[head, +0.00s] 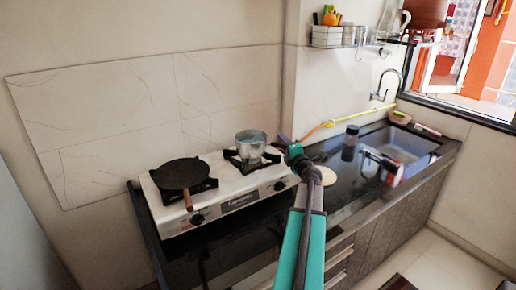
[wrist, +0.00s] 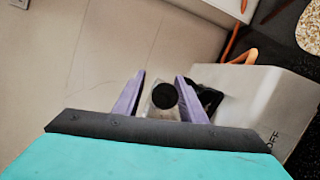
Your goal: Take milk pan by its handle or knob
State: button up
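The milk pan (head: 251,145) is a small grey metal pot standing on the right burner of the stove. In the head view my gripper (head: 287,141) is just right of it, and its fingertips are hard to make out. In the wrist view two purple fingers (wrist: 160,93) stand apart. A round black end, apparently the pan's handle seen end-on, shows between them, with part of the grey pan (wrist: 152,112) behind. No contact with either finger can be made out. The handle's length is hidden.
A black flat pan (head: 182,174) sits on the left burner of the white stove (head: 240,200). A round board (head: 326,176) lies right of my arm. A dark jar (head: 350,140) stands by the sink (head: 405,145). A tiled wall (head: 120,100) rises behind the stove.

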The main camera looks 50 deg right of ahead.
jog(key=shift+c, duration=0.3)
grip_shut()
jog(key=shift+r, duration=0.15)
notch_tip(320, 180, up, 10)
dwell(0.8)
dwell(0.5)
